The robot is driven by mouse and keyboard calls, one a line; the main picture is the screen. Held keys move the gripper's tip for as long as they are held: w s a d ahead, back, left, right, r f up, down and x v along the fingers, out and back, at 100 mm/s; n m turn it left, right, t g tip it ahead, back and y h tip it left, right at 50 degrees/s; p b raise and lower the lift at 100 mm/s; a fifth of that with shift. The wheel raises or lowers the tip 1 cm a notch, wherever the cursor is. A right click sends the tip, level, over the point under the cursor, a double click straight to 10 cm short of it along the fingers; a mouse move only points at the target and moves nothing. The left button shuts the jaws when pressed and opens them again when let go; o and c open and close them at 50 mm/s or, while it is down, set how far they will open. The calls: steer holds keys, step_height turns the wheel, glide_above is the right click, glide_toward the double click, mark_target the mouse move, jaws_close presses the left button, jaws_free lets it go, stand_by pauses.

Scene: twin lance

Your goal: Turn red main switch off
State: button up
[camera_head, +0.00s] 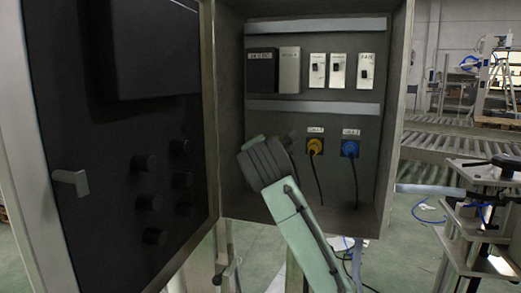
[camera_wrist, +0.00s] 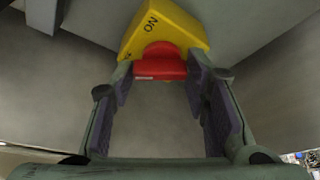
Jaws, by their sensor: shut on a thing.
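The red main switch (camera_wrist: 160,63) shows in the wrist view as a red knob on a yellow plate (camera_wrist: 163,27). The plate carries the word ON, seen tilted, and other lettering that the knob and a finger partly hide. My gripper (camera_wrist: 160,72) has one finger on each side of the red knob and is shut on it. In the head view my arm reaches in front of the open cabinet (camera_head: 230,120); the red switch and the fingertips are hidden there.
The cabinet's dark door (camera_head: 100,170) stands open at the left, with several black knobs and a handle. Inside are breaker switches (camera_head: 338,70), a yellow plug (camera_head: 315,145) and a blue plug (camera_head: 350,148) with hanging cables. A conveyor (camera_head: 450,140) and metal equipment stand at the right.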

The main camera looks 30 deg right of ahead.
steer(key=shift+n+g+p, duration=0.4)
steer(key=shift+n+g, duration=0.1)
steer(key=shift+n, duration=0.3)
steer(key=o, duration=1.2)
steer(key=shift+a, duration=0.1)
steer(key=v, duration=1.2)
steer(key=shift+w+a, duration=0.1)
steer(key=shift+f, duration=0.1)
